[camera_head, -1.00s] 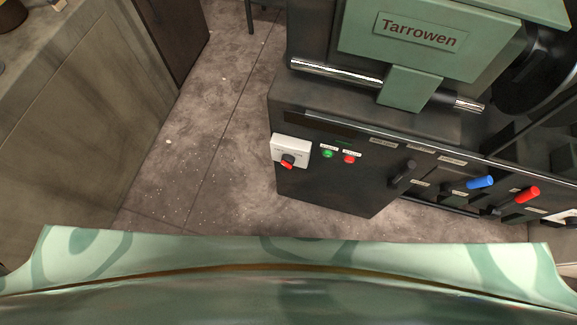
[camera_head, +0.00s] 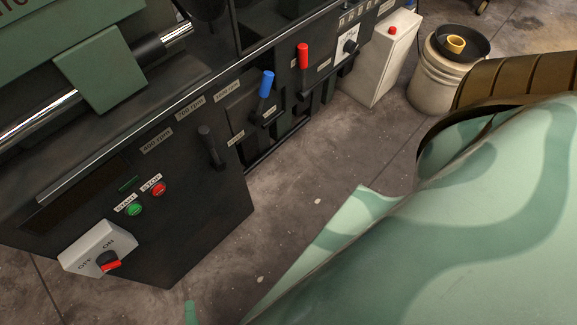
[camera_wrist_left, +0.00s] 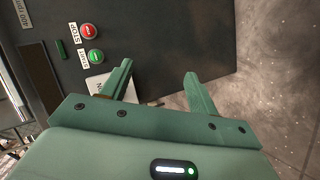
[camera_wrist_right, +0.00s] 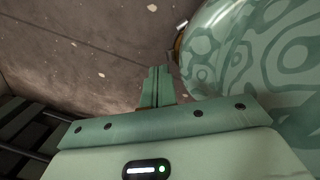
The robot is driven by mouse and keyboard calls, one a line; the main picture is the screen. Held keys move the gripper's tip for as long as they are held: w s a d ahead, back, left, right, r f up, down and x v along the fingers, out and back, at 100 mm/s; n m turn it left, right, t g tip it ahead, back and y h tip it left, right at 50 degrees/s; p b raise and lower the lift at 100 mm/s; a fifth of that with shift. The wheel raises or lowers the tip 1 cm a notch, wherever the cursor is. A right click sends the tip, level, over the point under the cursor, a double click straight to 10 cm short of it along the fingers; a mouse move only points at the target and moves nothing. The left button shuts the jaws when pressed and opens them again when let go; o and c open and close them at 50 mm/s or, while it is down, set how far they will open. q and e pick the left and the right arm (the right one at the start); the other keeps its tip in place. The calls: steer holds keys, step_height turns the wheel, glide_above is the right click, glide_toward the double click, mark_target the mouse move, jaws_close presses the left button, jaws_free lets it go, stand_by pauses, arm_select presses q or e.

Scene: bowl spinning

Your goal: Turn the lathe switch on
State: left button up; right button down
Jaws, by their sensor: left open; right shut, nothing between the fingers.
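The lathe switch is a white box (camera_head: 97,247) marked OFF and ON on the dark lathe front, at lower left in the head view. Its rotary knob (camera_head: 108,261) is black with a red grip; I cannot tell its setting for sure. In the left wrist view the white switch box (camera_wrist_left: 97,83) shows partly behind a finger, and the knob is mostly hidden. My left gripper (camera_wrist_left: 158,80) is open and empty, close to the lathe front; a green tip of it (camera_head: 190,313) shows at the head view's bottom edge. My right gripper (camera_wrist_right: 157,72) is shut and empty over the floor.
Green START (camera_head: 134,209) and red STOP (camera_head: 159,188) buttons sit above the switch. A black lever (camera_head: 211,147), a blue-handled lever (camera_head: 266,84) and a red-handled lever (camera_head: 303,56) stand out further along. A bucket (camera_head: 437,85) stands at the back right. Floor is clear before the lathe.

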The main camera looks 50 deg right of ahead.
arm_select(q)
steer(key=w+r+n+t+y+b, duration=0.1)
steer(key=w+r+n+t+b, duration=0.3)
steer(key=n, duration=0.8)
arm_select(e)
steer(key=s+d+f+g+b, duration=0.1)
steer(key=s+d+f+g, duration=0.1)
steer(key=s+f, duration=0.75)
arm_select(q)
steer(key=n+t+y+b, duration=0.2)
steer(key=n+y, duration=0.3)
steer(key=n, duration=0.7)
glide_toward(113, 267)
steer(key=w, duration=0.3)
steer(key=w+b, duration=0.1)
steer(key=w, duration=0.4)
steer(key=shift+w+a+f+b, duration=0.1)
steer(key=shift+w+f+b, duration=0.15)
steer(key=shift+w+b, duration=0.15)
steer(key=shift+w+r, duration=0.1)
steer(key=shift+w, duration=0.35)
arm_select(e)
steer(key=w+r+n+t+h, duration=0.1)
steer(key=w+r, duration=0.5)
steer(key=w, duration=0.6)
steer(key=shift+w+r+t, duration=0.15)
steer(key=shift+w+t, duration=0.15)
steer(key=shift+w, duration=0.1)
arm_select(q)
steer(key=shift+c, duration=0.3)
